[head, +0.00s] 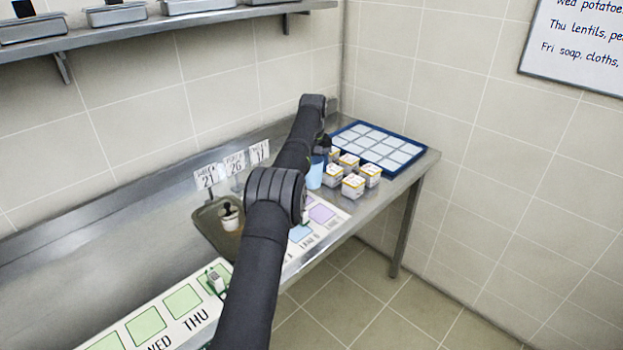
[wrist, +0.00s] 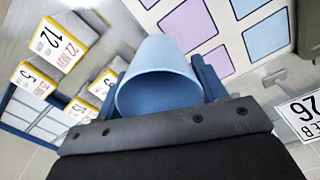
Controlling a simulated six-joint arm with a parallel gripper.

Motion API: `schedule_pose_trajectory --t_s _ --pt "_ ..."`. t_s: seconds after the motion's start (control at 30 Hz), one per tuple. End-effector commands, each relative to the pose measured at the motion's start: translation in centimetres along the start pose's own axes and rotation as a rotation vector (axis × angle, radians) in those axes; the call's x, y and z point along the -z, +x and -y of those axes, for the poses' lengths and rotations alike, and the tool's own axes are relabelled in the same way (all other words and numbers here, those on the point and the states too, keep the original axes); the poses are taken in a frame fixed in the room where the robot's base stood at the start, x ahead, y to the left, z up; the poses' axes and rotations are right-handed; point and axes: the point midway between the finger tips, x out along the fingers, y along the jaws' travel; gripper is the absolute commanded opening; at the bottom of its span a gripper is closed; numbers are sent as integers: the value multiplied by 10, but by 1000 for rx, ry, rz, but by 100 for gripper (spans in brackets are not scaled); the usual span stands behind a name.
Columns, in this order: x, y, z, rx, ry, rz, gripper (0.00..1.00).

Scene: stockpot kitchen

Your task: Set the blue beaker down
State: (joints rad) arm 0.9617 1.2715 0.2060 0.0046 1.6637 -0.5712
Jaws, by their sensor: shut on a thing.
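The blue beaker (head: 314,177) is a light-blue cup beside the white boxes on the steel counter. In the wrist view the beaker (wrist: 158,58) shows its open mouth toward me and looks empty. My gripper (wrist: 164,78) is shut on it, with a dark-blue finger on each side. In the head view my gripper (head: 323,147) is at the far end of my arm, partly hidden. I cannot tell whether the beaker's base touches the counter.
Several white-and-yellow boxes (head: 353,186) stand close right of the beaker. Behind them is a blue tray (head: 336,129) with pale squares. A mat (head: 341,216) with coloured squares lies nearer. Number cards (head: 234,163) stand behind.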

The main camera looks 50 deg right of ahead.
Motion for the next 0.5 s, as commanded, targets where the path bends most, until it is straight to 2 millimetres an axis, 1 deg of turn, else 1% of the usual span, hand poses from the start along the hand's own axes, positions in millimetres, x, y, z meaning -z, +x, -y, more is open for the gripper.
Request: schedule_pose_trajectory --t_s 0.17,0.4,0.5 --pt "4 8 2 1 1 1 43" --pt "3 40 2 2 0 2 43" --pt "3 43 2 0 0 0 43"
